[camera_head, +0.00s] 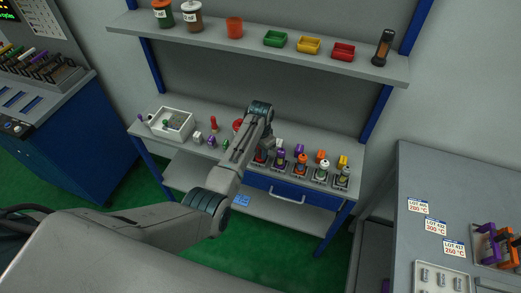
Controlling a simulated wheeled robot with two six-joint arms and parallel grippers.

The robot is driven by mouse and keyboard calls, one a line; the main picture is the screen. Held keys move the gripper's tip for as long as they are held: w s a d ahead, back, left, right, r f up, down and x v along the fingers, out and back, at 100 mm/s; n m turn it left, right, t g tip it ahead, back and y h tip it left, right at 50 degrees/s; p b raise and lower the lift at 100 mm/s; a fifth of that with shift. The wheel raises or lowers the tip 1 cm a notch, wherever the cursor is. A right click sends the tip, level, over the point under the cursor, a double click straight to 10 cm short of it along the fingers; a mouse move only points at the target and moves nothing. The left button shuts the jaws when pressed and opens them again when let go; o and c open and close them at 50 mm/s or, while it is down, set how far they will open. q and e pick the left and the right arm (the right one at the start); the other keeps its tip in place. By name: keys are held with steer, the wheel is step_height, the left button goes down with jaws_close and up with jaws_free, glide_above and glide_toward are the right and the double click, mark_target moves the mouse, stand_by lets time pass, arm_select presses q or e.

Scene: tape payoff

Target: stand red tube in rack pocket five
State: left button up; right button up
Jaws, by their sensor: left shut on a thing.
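My left arm reaches from the lower left over the workbench, and its wrist is above the middle of the bench. My left gripper (268,144) points down behind the forearm, just behind a row of small dark stands (281,168). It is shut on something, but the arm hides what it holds. A small upright red piece (213,124) stands on the bench left of the arm; I cannot tell whether it is the red tube. My right gripper is not in view.
A white tray (158,137) sits at the bench's left. Small coloured pieces stand behind the stands. A shelf (220,38) with jars and bins hangs above. The right table (421,178) has lot labels and a pale tray (440,280). A blue cabinet stands left.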

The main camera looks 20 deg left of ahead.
arm_select(q)
steer(key=shift+f+b, duration=0.35)
steer(key=shift+f, duration=0.25)
steer(key=o, duration=0.8)
steer(key=shift+c, duration=0.2)
step_height(320, 180, up, 3)
steer(key=p, duration=0.3)
steer(key=shift+r, duration=4.05)
